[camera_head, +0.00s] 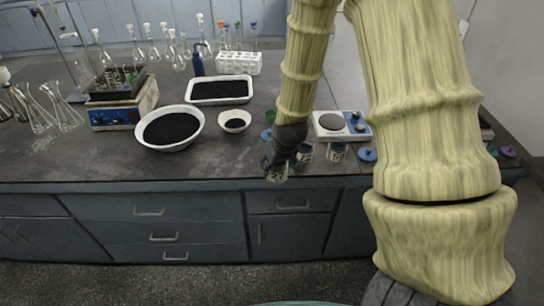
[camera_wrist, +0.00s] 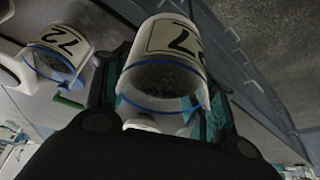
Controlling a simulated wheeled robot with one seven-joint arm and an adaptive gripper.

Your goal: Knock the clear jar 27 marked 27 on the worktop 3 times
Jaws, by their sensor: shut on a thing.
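My gripper (camera_head: 273,164) is shut on a clear jar (camera_wrist: 163,82) with a white label. The label shows a 7 and part of another digit, so the full number cannot be read here. The jar sits between my two fingers, with a blue ring at its rim and dark contents. In the head view the held jar (camera_head: 277,174) is at the front edge of the dark worktop (camera_head: 90,170), overlapping the drawer fronts below. I cannot tell its height over the worktop.
Two labelled jars (camera_head: 337,153) (camera_head: 304,154) stand close right of my gripper. A balance (camera_head: 341,126), blue lid (camera_head: 368,155) and small white bowl (camera_head: 235,121) are near. The left front worktop is clear.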

